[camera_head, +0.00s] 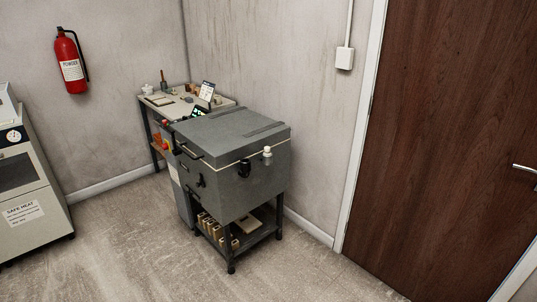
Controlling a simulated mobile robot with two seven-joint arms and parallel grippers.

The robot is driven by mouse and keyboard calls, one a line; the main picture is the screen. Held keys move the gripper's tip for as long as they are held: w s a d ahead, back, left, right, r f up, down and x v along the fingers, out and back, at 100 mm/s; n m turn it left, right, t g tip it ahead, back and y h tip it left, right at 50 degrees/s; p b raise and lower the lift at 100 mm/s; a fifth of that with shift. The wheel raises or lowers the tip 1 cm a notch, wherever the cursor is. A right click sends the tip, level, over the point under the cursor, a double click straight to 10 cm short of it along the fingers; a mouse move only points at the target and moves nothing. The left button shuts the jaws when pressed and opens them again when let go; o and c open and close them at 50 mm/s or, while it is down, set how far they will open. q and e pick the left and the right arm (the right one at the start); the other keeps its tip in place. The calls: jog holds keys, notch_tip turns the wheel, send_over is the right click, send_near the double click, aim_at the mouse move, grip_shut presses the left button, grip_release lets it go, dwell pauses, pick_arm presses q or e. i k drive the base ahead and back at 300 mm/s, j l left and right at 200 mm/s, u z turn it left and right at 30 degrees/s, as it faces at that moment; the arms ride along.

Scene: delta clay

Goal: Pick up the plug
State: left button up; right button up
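No object is plainly recognisable as the plug at this distance. The front of a grey box-shaped kiln (262,190) carries a small pale knob-like piece (267,155) near its top edge, which may be the plug. A small black fitting (244,168) sits just left of it. I cannot tell how either piece is attached. Neither of my grippers is in view.
A worktable (224,102) with small items stands behind the kiln. A shelf under the kiln holds several pale blocks (227,238). A grey cabinet (28,190) stands left and a brown door (455,130) right. The foreground floor (130,250) is clear.

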aim_at(267, 149)
jog(key=i+z, duration=0.1)
jog(key=z, duration=0.3)
jog(key=i+j+z, duration=0.1)
jog(key=z, duration=0.3)
jog(key=j+z, duration=0.15)
jog(key=z, duration=0.2)
jog(key=i+j+z, duration=0.2)
jog(key=j+z, duration=0.2)
jog(key=j, duration=0.15)
jog(key=i+j+z, duration=0.15)
jog(key=j, duration=0.15)
jog(key=i+j+z, duration=0.15)
jog(key=j, duration=0.7)
jog(key=i+j+z, duration=0.2)
jog(key=j, duration=0.7)
jog(key=k, duration=0.1)
